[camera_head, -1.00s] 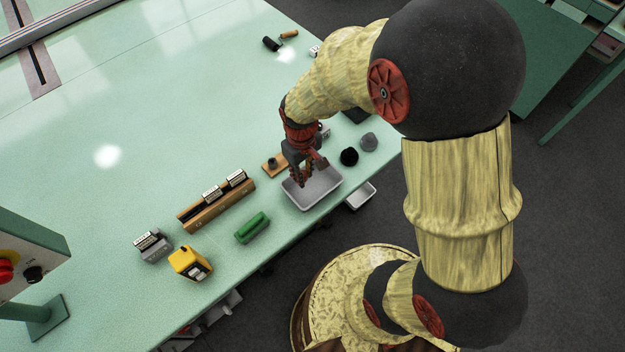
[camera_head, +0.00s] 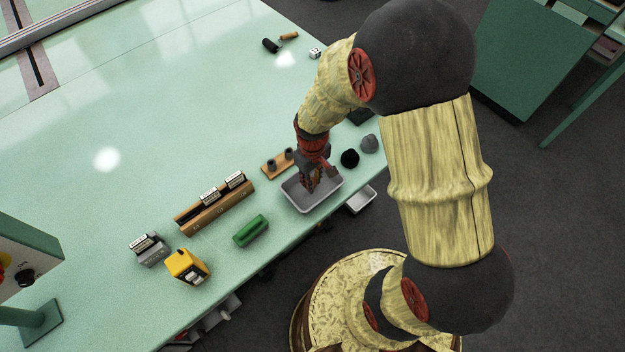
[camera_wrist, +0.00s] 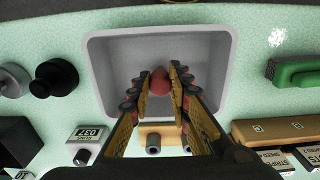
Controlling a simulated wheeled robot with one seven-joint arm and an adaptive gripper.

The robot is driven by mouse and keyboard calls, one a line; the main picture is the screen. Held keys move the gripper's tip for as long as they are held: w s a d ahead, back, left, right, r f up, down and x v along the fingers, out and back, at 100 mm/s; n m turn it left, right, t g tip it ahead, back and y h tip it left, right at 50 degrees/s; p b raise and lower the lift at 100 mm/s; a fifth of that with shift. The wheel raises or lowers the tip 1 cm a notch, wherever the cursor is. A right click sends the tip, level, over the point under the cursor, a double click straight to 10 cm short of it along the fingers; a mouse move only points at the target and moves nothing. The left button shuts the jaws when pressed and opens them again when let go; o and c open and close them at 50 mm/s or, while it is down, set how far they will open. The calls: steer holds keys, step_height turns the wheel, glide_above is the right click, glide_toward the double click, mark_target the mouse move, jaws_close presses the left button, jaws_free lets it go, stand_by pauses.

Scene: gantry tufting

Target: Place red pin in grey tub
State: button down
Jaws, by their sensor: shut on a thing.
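The red pin (camera_wrist: 160,82) is between the fingertips of my gripper (camera_wrist: 159,84) in the wrist view, and the fingers are shut on it. The grey tub (camera_wrist: 104,61) lies beneath, and the pin shows against its inside floor. In the head view the tub (camera_head: 297,197) stands near the table's front edge, with my gripper (camera_head: 312,186) reaching down into or just over it. The pin is hidden by the fingers there. I cannot tell whether the pin touches the tub floor.
A wooden block with dark posts (camera_head: 272,169) stands just behind the tub. A green object (camera_head: 251,230), a brown rack (camera_head: 215,208) and a yellow device (camera_head: 187,266) stand to the left. The table's far left is clear.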

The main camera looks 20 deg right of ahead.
steer(key=c, duration=1.7)
jaws_free()
steer(key=shift+f, duration=0.15)
steer(key=shift+o, duration=0.2)
steer(key=s+r+m+t+p, duration=0.1)
steer(key=s+r, duration=0.1)
steer(key=r, duration=1.1)
steer(key=s+r+m+t+p, duration=0.1)
steer(key=s+r+t+p, duration=0.15)
steer(key=r, duration=1.15)
steer(key=s+r+m+t, duration=0.1)
steer(key=s+r+t, duration=0.1)
steer(key=s+r, duration=0.6)
steer(key=shift+s+r+m+b, duration=0.3)
steer(key=shift+s+r+b, duration=0.05)
steer(key=shift+s, duration=0.45)
steer(key=shift+f+b, duration=0.35)
